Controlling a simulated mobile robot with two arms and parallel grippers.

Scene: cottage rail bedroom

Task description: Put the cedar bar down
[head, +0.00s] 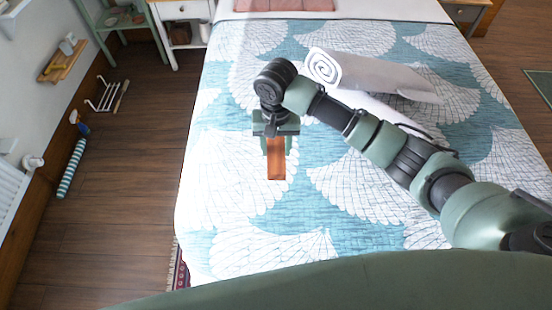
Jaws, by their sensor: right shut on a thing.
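The cedar bar (276,163) is a reddish-brown wooden piece in the middle of the head view, over the patterned bed (232,190). My right gripper (275,145) points down and is shut on the bar's upper part. The bar's top end is hidden by the gripper. I cannot tell whether the bar touches the quilt or hangs just above it. My left gripper is not in view.
A rolled white towel or blanket (375,75) lies on the bed behind my right arm. A small white cabinet (183,25) and a green shelf (103,20) stand at the back left. A striped roll (72,168) and a white rack (103,96) are at the left wall. The quilt's front left is clear.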

